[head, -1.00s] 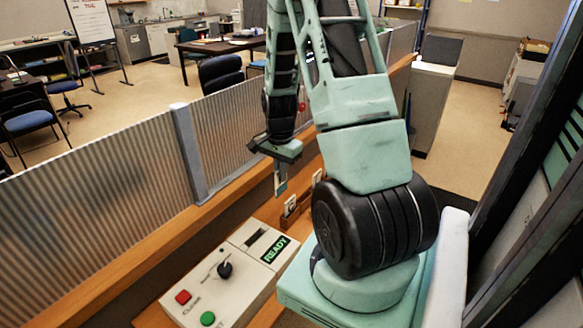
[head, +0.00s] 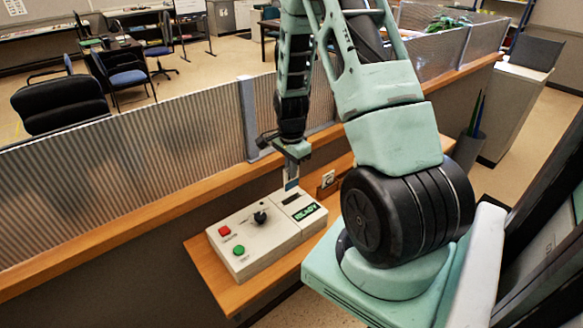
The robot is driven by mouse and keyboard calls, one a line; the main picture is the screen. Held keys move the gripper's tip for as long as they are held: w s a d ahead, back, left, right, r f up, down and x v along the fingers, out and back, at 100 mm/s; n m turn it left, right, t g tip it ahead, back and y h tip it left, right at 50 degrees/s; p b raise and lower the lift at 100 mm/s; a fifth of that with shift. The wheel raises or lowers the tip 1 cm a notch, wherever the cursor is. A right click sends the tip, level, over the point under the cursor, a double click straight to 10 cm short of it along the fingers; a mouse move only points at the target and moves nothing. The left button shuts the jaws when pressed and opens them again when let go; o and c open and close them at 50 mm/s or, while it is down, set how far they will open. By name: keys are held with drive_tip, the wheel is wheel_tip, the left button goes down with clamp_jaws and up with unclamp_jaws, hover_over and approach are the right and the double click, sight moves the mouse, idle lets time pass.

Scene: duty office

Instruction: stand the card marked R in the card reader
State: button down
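The card reader (head: 262,240) is a beige console on a wooden shelf, with a dark slot (head: 291,199) and a green READY display (head: 306,212). My gripper (head: 292,168) points down just above the slot end of the reader. It appears shut on a thin pale, bluish card (head: 292,184) that hangs upright from it. The card's lower edge looks close to the slot, but I cannot tell whether it touches. Its letter cannot be read. Another white card (head: 328,179) with a dark mark stands in a dark rack to the right of my gripper.
The reader has a red button (head: 224,231), a green button (head: 239,250) and a black knob (head: 260,217). A corrugated partition (head: 160,145) with a wooden ledge runs behind the shelf.

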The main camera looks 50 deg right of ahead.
sight(291, 188)
drive_tip(key=shift+f+b, duration=2.5)
drive_tip(key=shift+f, duration=1.15)
drive_tip(key=c, duration=1.5)
unclamp_jaws()
drive_tip(key=shift+c, duration=0.2)
drive_tip(key=shift+r, duration=0.15)
wheel_tip(291, 188, up, 17)
drive_tip(key=b, duration=0.3)
drive_tip(key=shift+r+b, duration=0.1)
drive_tip(key=shift+b, duration=0.25)
